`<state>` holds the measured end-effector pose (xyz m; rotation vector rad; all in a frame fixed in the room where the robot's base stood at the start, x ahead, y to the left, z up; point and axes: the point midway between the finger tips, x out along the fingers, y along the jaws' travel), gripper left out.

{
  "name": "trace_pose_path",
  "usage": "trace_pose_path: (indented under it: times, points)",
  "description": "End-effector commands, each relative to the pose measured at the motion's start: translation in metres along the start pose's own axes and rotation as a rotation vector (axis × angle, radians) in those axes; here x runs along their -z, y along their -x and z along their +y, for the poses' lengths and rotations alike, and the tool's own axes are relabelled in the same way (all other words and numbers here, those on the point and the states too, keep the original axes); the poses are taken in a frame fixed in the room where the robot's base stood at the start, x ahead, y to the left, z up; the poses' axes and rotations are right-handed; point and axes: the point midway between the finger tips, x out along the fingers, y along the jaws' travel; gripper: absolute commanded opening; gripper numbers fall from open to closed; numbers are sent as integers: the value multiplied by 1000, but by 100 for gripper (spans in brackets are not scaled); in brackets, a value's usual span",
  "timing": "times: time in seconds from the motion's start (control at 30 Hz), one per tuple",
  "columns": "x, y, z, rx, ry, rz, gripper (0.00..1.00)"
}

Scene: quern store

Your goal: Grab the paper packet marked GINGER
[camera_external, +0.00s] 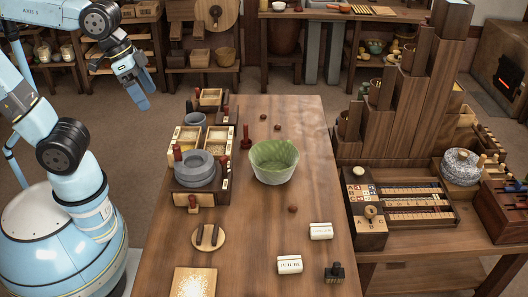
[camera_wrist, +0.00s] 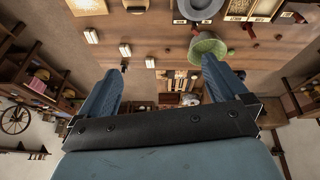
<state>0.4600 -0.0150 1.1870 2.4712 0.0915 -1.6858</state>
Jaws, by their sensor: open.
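Two small white packets with dark lettering lie on the wooden table (camera_external: 255,225), one near the right edge (camera_external: 321,231) and one nearer the front (camera_external: 289,264). Their lettering is too small to read, so I cannot tell which is marked GINGER. In the wrist view, three small white blocks show at the upper left: one far left (camera_wrist: 91,36), one in the middle (camera_wrist: 125,50) and one to the right (camera_wrist: 150,62). My gripper (camera_external: 138,88) is open and empty, raised left of the table, well away from the packets. Its two fingers also frame the wrist view (camera_wrist: 160,66).
A green bowl (camera_external: 274,162) stands mid-table. A grey quern (camera_external: 195,169) and compartment boxes (camera_external: 218,138) line the left side. A dark stamp (camera_external: 335,273) sits right of the front packet. A tray of pale grains (camera_external: 194,283) lies front left. Stepped wooden shelving (camera_external: 400,105) rises at right.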

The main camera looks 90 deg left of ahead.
Motion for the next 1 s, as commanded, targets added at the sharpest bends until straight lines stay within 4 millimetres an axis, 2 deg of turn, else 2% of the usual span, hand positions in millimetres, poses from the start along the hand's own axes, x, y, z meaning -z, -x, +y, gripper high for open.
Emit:
trace_pose_path:
  times: [0.1, 0.47, 0.77, 1.0]
  points:
    - [27, -13, 9, -11, 63, -52, 100]
    - [102, -64, 32, -61, 260, -201, 100]
    - [158, -121, 45, -114, 433, -333, 100]
    - [198, -176, 51, -163, 579, -447, 100]
